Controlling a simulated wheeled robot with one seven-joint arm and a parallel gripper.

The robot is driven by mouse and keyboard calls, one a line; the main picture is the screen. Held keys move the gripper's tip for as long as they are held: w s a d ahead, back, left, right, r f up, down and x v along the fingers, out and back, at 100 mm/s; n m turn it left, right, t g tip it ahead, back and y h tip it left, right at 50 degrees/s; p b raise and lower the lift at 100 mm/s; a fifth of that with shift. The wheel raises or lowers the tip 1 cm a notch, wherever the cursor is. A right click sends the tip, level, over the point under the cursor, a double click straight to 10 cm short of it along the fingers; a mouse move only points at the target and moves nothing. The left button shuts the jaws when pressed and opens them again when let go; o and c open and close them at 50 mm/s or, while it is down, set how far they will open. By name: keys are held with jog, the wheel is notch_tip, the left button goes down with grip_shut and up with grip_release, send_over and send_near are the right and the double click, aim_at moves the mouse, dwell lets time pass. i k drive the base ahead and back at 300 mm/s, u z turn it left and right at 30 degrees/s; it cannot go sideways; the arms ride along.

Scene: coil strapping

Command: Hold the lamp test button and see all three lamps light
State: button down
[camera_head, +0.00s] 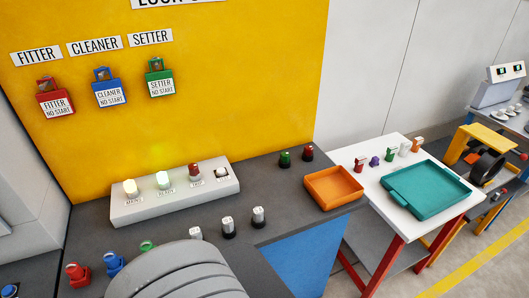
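A pale grey lamp box (175,198) stands on the dark bench in front of the yellow board. On its top are three lamps in a row. The left lamp (130,187) glows pale yellow, and the middle lamp (163,180) glows pale green-white. The red right lamp (195,172) looks dark. At the box's right end is a small white button (222,173) with a dark surround; its label is too small to read. Whether it is pressed cannot be told. My gripper is not in view, and nothing touches the button.
Lockout tags (108,92) hang on the yellow board. An orange tray (334,187) is on the right; a teal tray (426,192) sits on a white table.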

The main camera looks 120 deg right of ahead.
aim_at(220, 170)
jog(key=k, duration=1.4)
jog(key=z, duration=0.8)
jog(key=i, duration=0.5)
